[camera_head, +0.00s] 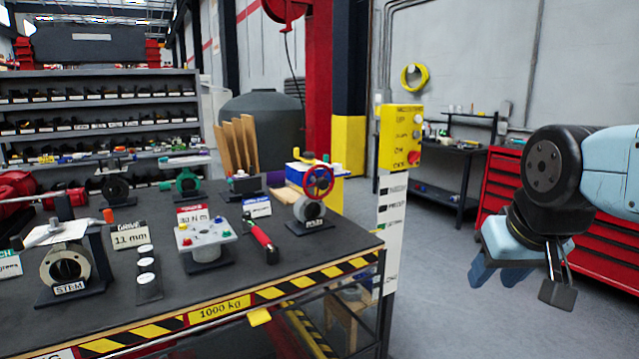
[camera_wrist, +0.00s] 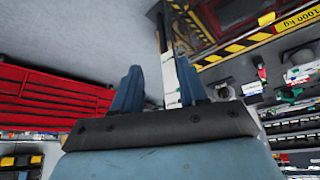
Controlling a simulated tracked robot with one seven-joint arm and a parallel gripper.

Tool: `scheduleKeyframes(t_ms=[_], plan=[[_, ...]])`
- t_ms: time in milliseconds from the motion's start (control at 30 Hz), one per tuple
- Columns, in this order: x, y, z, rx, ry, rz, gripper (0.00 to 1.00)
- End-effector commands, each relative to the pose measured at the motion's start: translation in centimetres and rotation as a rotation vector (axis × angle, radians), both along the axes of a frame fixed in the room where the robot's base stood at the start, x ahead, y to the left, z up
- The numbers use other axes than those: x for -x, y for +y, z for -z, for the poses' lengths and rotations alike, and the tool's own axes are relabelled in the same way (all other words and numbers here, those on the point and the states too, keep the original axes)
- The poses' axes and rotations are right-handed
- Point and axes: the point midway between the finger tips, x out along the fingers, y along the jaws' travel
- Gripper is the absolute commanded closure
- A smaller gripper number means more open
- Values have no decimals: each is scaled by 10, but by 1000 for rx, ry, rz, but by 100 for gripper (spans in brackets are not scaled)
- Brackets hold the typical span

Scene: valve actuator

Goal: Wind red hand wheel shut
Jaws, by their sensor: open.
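The red hand wheel (camera_head: 318,182) stands upright on a grey valve body (camera_head: 308,209) at the right end of the dark workbench (camera_head: 330,246). My gripper (camera_head: 497,274) hangs at the right of the head view, over the floor and well to the right of the bench. Its blue fingers point down and are apart, with nothing between them. The wrist view also shows the fingers (camera_wrist: 160,90) spread and empty. I cannot make out the red wheel clearly in the wrist view.
A yellow control box (camera_head: 401,137) on a white post (camera_head: 391,225) stands between the bench and my gripper. A red tool cabinet (camera_head: 590,255) is behind my arm. A red-handled tool (camera_head: 261,240) and several valve parts lie on the bench. Grey floor (camera_head: 430,290) is clear.

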Motion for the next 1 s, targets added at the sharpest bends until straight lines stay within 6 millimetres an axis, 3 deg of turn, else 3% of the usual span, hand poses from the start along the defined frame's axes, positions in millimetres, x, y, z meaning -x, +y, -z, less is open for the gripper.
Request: scheduleKeyframes(t_ms=[133, 233, 367, 467, 767, 1000], plan=[[0, 0, 0, 0, 0, 0, 57], [-2, 0, -1, 1, -2, 0, 49], [-19, 0, -4, 15, -28, -7, 46], [-49, 9, -10, 40, -78, -18, 46], [-178, 23, -29, 119, -302, -111, 46], [-276, 51, -32, 140, -488, -220, 46]])
